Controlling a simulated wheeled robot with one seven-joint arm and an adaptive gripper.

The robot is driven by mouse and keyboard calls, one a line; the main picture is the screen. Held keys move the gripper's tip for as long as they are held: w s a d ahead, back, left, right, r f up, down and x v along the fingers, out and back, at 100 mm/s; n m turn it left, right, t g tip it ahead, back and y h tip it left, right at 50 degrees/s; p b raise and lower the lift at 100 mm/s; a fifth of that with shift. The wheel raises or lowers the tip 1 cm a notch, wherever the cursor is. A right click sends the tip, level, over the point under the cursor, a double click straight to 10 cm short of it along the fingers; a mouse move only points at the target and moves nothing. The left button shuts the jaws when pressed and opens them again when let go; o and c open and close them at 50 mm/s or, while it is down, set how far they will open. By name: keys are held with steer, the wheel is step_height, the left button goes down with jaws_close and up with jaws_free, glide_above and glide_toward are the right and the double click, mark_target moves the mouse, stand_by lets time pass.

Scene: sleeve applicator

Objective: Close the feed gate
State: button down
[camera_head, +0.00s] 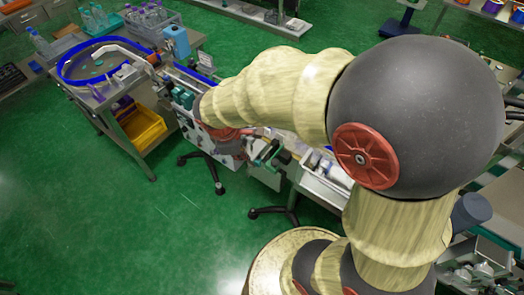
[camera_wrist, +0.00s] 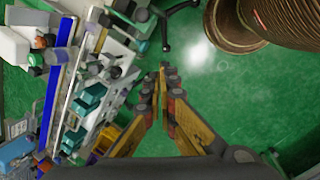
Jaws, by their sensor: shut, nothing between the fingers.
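My gripper (camera_wrist: 163,72) is shut and empty in the wrist view, its fingertips together over the green floor, just right of the machine's edge. In the head view my arm hides most of the gripper. The sleeve applicator shows at the left of the wrist view, with a long blue rail (camera_wrist: 50,95) and several teal blocks (camera_wrist: 92,96) along its side. In the head view a blue-rimmed round feed table (camera_head: 68,72) meets the machine near a small light-blue box (camera_head: 176,42). I cannot pick out the feed gate for sure, nor its position.
A yellow bin (camera_head: 143,130) sits on a shelf under the feed table. Black caster legs (camera_head: 212,172) stick out below the machine. Bottles (camera_head: 148,14) stand on benches at the back left. The green floor (camera_head: 90,220) at the front left is clear.

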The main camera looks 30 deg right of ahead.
steer(key=d+f+n+p, duration=0.1)
steer(key=d+f+n, duration=0.1)
steer(key=f, duration=0.3)
steer(key=d+f+n+g+h+p, duration=0.1)
steer(key=d+f+n+p, duration=0.1)
steer(key=d+f, duration=0.1)
steer(key=w+d+f+n+p, duration=0.1)
steer(key=d+f+n+p, duration=0.1)
steer(key=f, duration=0.4)
steer(key=shift+d+f+g, duration=0.2)
steer(key=shift+f+g, duration=0.1)
steer(key=shift+d, duration=0.35)
steer(key=p, duration=0.1)
glide_toward(276, 153)
steer(key=d+f, duration=0.2)
steer(key=f, duration=0.1)
steer(key=d+f, duration=0.1)
steer(key=f, duration=0.1)
steer(key=shift+s+d, duration=0.2)
steer(key=shift+d, duration=0.15)
steer(key=shift+a, duration=0.1)
